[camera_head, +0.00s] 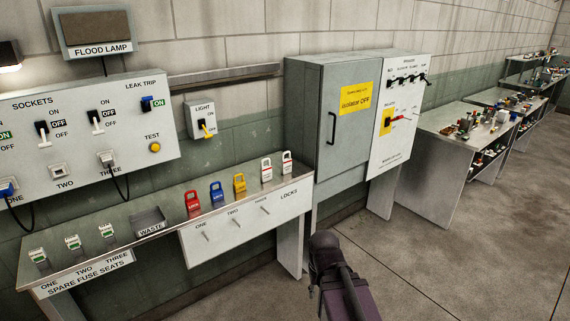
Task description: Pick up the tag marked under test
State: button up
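Two white tag-like pieces with red markings stand at the right end of the row on the bench. One white piece (266,170) is beside the yellow lock, and the other white piece (287,162) is at the far right. Their print is too small to read, so I cannot tell which is marked under test. My gripper (325,262) shows as a dark shape at the bottom, low in front of the bench and apart from both pieces. Its fingers cannot be made out.
Red (192,204), blue (217,194) and yellow (239,184) locks stand left of the white pieces on the narrow bench (165,211). A waste tray (148,221) and spare fuse seats are further left. A grey cabinet (318,115) rises at right. The floor in front is clear.

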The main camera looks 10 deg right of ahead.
aim_at(286, 164)
jog(key=u, duration=0.35)
jog(key=i, duration=1.6)
jog(key=z, duration=0.55)
